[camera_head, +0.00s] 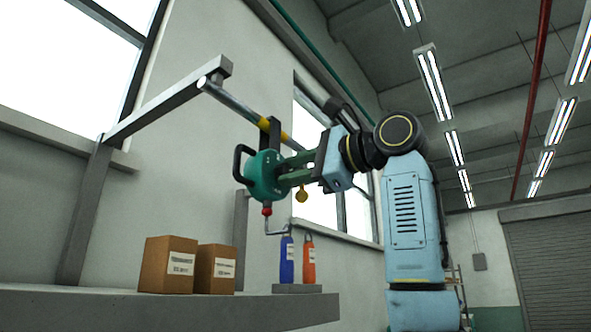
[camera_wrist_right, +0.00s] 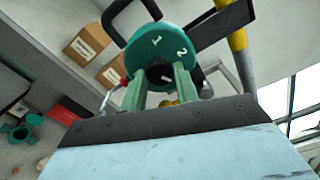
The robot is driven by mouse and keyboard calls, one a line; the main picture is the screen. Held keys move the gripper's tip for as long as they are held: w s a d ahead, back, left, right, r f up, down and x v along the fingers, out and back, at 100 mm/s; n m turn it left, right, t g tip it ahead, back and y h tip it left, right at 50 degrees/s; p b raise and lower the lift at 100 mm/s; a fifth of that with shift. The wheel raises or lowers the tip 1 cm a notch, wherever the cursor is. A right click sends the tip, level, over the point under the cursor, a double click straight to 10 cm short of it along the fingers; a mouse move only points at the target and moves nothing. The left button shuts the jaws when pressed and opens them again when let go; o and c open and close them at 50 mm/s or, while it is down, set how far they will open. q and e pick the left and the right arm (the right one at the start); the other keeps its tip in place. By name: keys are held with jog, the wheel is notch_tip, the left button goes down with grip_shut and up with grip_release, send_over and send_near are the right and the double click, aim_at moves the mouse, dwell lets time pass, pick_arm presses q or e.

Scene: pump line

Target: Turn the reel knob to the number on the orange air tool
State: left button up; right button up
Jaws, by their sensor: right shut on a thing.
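The teal reel (camera_head: 264,176) hangs from a bar in the head view. In the right wrist view its face (camera_wrist_right: 146,46) shows the numbers 1 and 2. The dark reel knob (camera_wrist_right: 160,74) is at the face's middle, with a small light mark, and is partly hidden by my fingers. My right gripper (camera_head: 290,172) is shut on this knob, with its green fingers on either side (camera_wrist_right: 159,80). The orange air tool (camera_head: 308,262) stands upright beside a blue air tool (camera_head: 287,262); its number is too small to read. My left gripper is not in view.
Two cardboard boxes (camera_head: 168,265) (camera_head: 215,269) stand on the grey shelf (camera_head: 130,306). A hook (camera_head: 276,231) hangs below the reel's red ball (camera_head: 267,211), close to the blue tool's top. A yellow tag (camera_head: 301,195) hangs near my fingers. The grey bar (camera_head: 236,103) runs above.

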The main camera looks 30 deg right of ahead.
jog(key=o, duration=1)
jog(key=b+v, duration=0.3)
jog(key=v, duration=1)
jog(key=shift+s+d+f, duration=0.1)
jog(key=shift+s+d, duration=0.05)
jog(key=shift+s, duration=0.05)
